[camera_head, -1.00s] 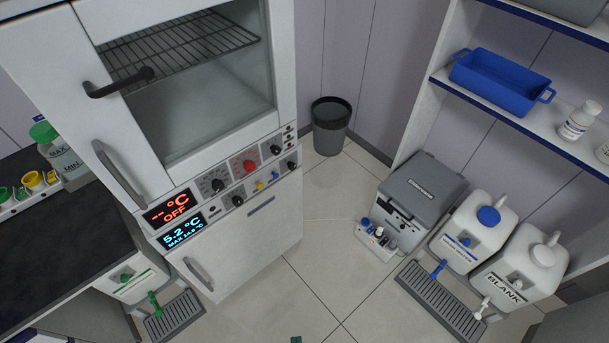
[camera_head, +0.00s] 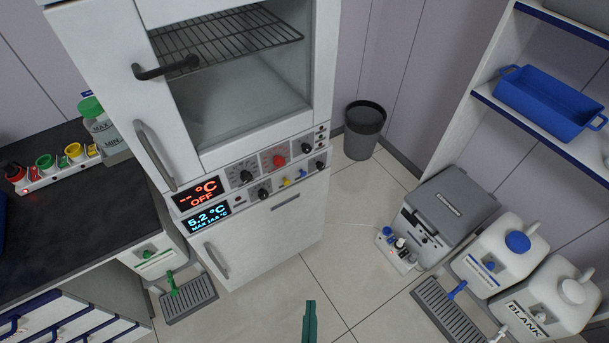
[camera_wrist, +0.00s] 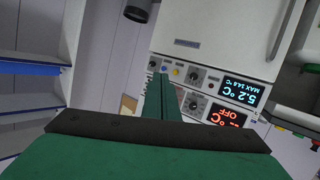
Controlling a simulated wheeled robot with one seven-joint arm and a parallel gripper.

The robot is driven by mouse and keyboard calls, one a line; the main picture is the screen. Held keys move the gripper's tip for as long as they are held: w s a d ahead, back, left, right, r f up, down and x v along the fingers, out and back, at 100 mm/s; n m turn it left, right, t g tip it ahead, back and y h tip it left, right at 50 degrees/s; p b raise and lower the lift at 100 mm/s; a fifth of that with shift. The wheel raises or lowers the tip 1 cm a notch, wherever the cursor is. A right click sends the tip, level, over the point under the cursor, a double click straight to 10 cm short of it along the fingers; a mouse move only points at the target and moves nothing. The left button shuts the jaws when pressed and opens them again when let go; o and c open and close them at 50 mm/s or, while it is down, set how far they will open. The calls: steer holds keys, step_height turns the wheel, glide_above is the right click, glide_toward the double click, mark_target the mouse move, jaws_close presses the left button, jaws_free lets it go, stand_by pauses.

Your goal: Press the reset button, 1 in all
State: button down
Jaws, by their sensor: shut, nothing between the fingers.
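The control panel (camera_head: 255,172) runs across the front of the white cabinet. It carries black knobs, a red knob (camera_head: 279,160), a small yellow button (camera_head: 286,182) and a small blue button (camera_head: 301,173). The labels are too small to read, so I cannot tell which control is the reset button. A red display (camera_head: 201,193) reads OFF and a blue one (camera_head: 206,217) reads 5.2 °C. My green gripper (camera_head: 310,304) is shut and empty, low in the head view and apart from the panel. In the wrist view the panel appears upside down beyond my gripper (camera_wrist: 161,77).
A dark worktop (camera_head: 75,215) with bottles stands at the left. A black bin (camera_head: 363,130) is behind the cabinet's right side. A grey cool box (camera_head: 450,205) and white canisters (camera_head: 505,258) stand on the floor at the right. Open tiled floor lies in front of the cabinet.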

mark_target(304, 174)
steer(key=w+d+n+h, duration=0.1)
steer(key=w+d+n, duration=0.1)
steer(key=w, duration=3.1)
steer(key=shift+d+f+g+h, duration=0.2)
steer(key=shift+f+g+h, duration=0.1)
steer(key=shift+f+h, duration=0.1)
steer(key=shift+w, duration=0.1)
steer(key=w+a, duration=0.5)
steer(key=w, duration=0.2)
steer(key=shift+w+a, duration=0.1)
steer(key=shift+a, duration=0.05)
steer(key=shift+w+a, duration=0.2)
steer(key=shift+w, duration=0.1)
steer(key=shift+w+a, duration=0.55)
steer(key=shift+w, duration=0.1)
stand_by(1.2)
steer(key=shift+d, duration=0.1)
steer(key=shift+s+d, duration=0.7)
steer(key=shift+s, duration=0.35)
